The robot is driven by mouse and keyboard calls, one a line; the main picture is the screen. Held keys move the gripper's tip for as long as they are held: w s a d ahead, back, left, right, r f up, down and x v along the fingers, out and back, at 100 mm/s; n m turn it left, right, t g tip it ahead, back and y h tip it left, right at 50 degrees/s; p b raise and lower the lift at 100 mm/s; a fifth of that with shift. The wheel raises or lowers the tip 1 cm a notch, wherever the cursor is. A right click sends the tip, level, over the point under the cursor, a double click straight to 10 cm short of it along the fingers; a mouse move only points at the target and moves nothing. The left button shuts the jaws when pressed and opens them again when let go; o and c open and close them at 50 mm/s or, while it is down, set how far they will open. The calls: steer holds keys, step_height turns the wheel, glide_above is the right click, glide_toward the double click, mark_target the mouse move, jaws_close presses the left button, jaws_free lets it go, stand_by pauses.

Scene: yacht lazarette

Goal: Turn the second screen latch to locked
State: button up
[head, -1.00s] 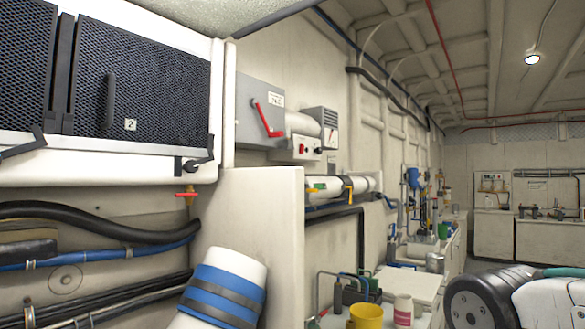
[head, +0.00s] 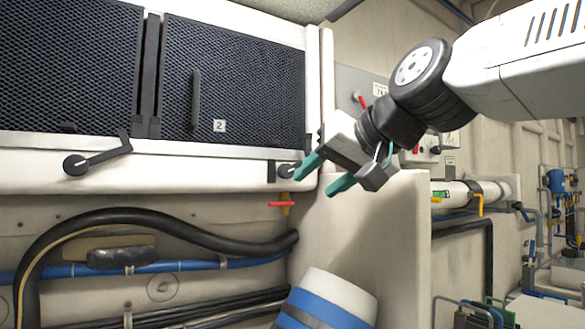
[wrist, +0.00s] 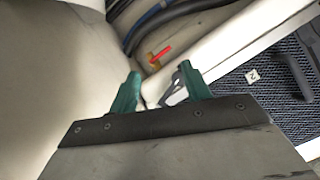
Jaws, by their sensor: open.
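The second screen (head: 255,80) is a dark mesh panel with a "2" label and a vertical handle, in a white frame. Its latch (head: 286,171) is black, at the frame's lower right corner. My gripper (head: 316,182) is open, with green fingers just right of the latch; the near fingertip overlaps it in the head view and hides part of its lever. In the wrist view, the latch (wrist: 180,84) shows close to the right finger of my gripper (wrist: 160,74). I cannot tell whether they touch.
Another screen (head: 70,60) with its own black latch (head: 95,158) is at the left. A small red-handled valve (head: 283,204) sits just below the second latch. Black and blue hoses run beneath. A pale partition (head: 385,240) stands below my gripper.

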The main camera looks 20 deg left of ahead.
steer(key=y, duration=0.1)
glide_toward(289, 169)
steer(key=a+f, duration=0.1)
steer(key=a, duration=0.1)
steer(key=shift+t, duration=0.5)
steer(key=x, duration=0.7)
steer(key=shift+w+d+f, duration=0.1)
steer(key=shift+w, duration=0.15)
jaws_close()
steer(key=shift+d, duration=0.1)
